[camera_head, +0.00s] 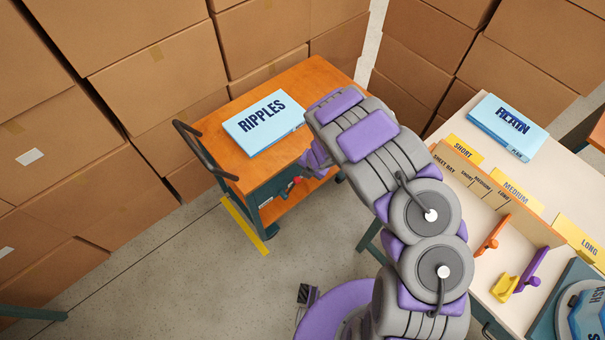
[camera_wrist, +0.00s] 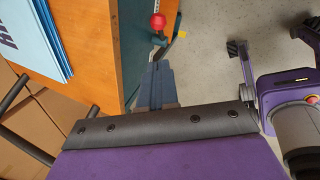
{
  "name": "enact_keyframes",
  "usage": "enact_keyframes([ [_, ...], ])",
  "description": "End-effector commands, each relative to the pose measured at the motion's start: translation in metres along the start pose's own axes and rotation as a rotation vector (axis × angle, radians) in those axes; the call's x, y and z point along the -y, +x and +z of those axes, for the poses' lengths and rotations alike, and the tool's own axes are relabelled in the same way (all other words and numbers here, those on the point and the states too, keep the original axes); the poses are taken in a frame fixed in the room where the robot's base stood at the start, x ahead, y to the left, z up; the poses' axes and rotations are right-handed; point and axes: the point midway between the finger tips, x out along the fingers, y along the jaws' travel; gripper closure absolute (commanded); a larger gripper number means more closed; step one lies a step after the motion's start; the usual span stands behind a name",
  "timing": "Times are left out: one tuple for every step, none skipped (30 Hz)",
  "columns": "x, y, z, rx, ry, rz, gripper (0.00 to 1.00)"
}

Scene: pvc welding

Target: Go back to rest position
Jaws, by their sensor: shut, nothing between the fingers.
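My gripper (camera_head: 315,160) is beside the right edge of the orange-topped cart (camera_head: 297,80). It is shut and empty. Its fingertips are hard to make out in the head view because my bent grey and purple arm partly covers them. A light blue box marked RIPPLES (camera_head: 264,122) lies on the cart top, apart from my gripper. In the wrist view the cart top (camera_wrist: 98,55) and part of the blue box (camera_wrist: 38,40) show at upper left.
A red knob (camera_head: 297,181) is near my gripper, by the cart's side. A pale table (camera_head: 458,105) at right holds another blue box (camera_head: 506,126), labelled sorting bins, and an orange hook-like part (camera_head: 492,234). Stacked cartons (camera_head: 160,75) stand behind.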

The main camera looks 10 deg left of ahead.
Motion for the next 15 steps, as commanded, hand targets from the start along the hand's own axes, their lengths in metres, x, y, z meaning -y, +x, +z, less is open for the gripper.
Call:
enact_keyframes([
  [0.0019,-0.0038,0.0013,0.000,0.003,0.001,1.00],
  [0.0025,-0.0049,0.0014,0.000,0.003,0.001,1.00],
  [0.0031,-0.0059,0.0015,-0.001,0.003,0.002,1.00],
  [0.0032,-0.0062,0.0015,-0.001,0.003,0.002,1.00],
  [0.0032,-0.0063,0.0014,-0.001,0.003,0.002,1.00],
  [0.0029,-0.0060,0.0012,-0.001,0.003,0.001,1.00],
  [0.0025,-0.0056,0.0010,-0.001,0.003,0.001,1.00],
  [0.0020,-0.0051,0.0007,-0.001,0.003,0.000,1.00],
  [0.0011,-0.0045,0.0004,0.000,0.002,-0.001,1.00],
  [0.0005,-0.0040,0.0000,0.000,0.002,-0.002,1.00],
  [-0.0001,-0.0036,-0.0002,0.001,0.001,-0.003,1.00],
  [-0.0004,-0.0034,-0.0003,0.001,0.000,-0.003,1.00],
  [-0.0004,-0.0033,-0.0005,0.001,0.000,-0.003,1.00],
  [-0.0006,-0.0032,-0.0005,0.001,0.000,-0.004,1.00],
  [-0.0009,-0.0030,-0.0007,0.001,0.000,-0.004,1.00],
])
